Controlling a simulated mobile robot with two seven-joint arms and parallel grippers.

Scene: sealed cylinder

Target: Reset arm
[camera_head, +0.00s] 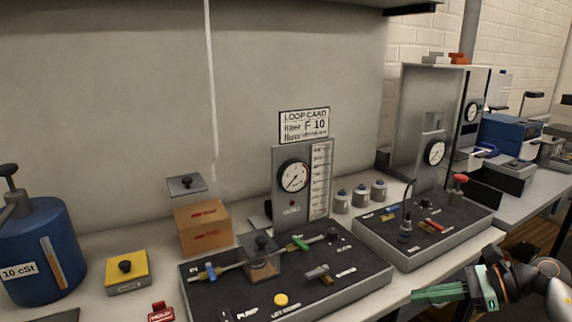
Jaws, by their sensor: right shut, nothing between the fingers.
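My right gripper (438,295) is at the lower right in the head view, its green fingers together and empty, pointing left. It is in front of the bench edge, apart from the panels. The right arm comes in from the right edge. My left gripper does not show. The task names no object; the nearest thing is the black-topped control panel (345,278) with its gauge (294,176) and coloured handles, to the left of the gripper. A second panel (450,236) with a red-topped handle lies behind the gripper.
A blue tank (40,245) labelled 10 cSt stands at the far left. A yellow block (127,272) and an orange-brown box (203,228) sit beside the main panel. Several small grey cylinders (360,195) stand behind. A side bench with a blue device (510,134) is at right.

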